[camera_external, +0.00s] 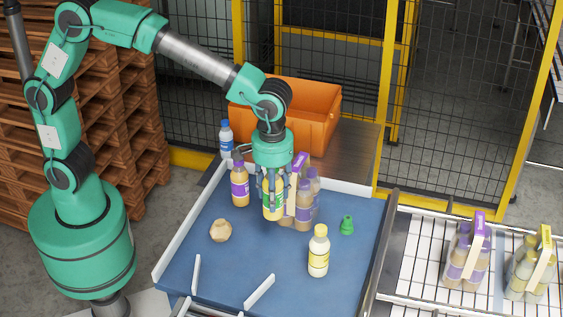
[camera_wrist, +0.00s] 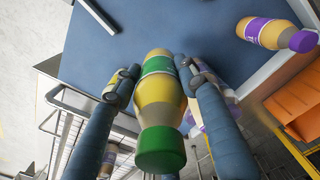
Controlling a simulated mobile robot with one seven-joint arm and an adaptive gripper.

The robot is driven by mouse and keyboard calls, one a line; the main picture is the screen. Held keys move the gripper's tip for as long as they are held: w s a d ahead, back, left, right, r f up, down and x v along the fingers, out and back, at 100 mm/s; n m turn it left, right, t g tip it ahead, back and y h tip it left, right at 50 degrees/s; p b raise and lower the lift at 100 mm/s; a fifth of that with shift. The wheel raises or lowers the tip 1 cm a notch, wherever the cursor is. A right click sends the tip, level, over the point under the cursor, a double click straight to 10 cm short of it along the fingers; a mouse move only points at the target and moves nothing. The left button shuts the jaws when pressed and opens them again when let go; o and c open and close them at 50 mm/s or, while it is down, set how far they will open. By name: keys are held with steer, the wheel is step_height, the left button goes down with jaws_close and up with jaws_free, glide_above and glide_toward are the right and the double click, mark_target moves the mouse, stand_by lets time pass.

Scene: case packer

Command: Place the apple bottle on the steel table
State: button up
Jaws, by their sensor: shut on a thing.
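The apple bottle (camera_external: 273,211), yellowish with a green label, is held upright in my gripper (camera_external: 272,188) at the blue surface. In the wrist view the bottle (camera_wrist: 160,105), with its green cap toward the camera, lies between the two fingers of my gripper (camera_wrist: 157,76). My gripper is shut on it. I cannot tell whether its base touches the blue surface. The steel table (camera_external: 352,158) appears to be the brownish-grey top behind the blue surface, with an orange crate (camera_external: 318,120) on it.
On the blue surface (camera_external: 205,272) are a purple-label bottle (camera_external: 240,187), a bottle pack (camera_external: 305,205) close right of my gripper, a yellow-label bottle (camera_external: 318,255), a tan object (camera_external: 220,231) and a green object (camera_external: 347,225). A blue-capped water bottle (camera_external: 226,138) stands behind.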

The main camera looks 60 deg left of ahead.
step_height(320, 180, up, 7)
steer(key=w+a+n+b, duration=0.1)
steer(key=w+a+n, duration=0.3)
steer(key=a, duration=0.9)
steer(key=w+a+n+b, duration=0.1)
steer(key=w+a, duration=0.4)
steer(key=a, duration=0.9)
steer(key=s+a+n+b, duration=0.1)
steer(key=s+a+n, duration=0.15)
steer(key=a, duration=1.25)
steer(key=s+a+n+b, duration=0.2)
steer(key=a+n, duration=0.2)
steer(key=a, duration=1.1)
step_height(320, 180, down, 33)
steer(key=shift+s+d, duration=0.15)
steer(key=shift+f, duration=0.1)
steer(key=w+a+f, duration=0.1)
steer(key=w+a, duration=0.2)
steer(key=w, duration=1.1)
steer(key=shift+w+a+f, duration=0.2)
steer(key=shift+w+a, duration=0.15)
steer(key=shift+a, duration=0.05)
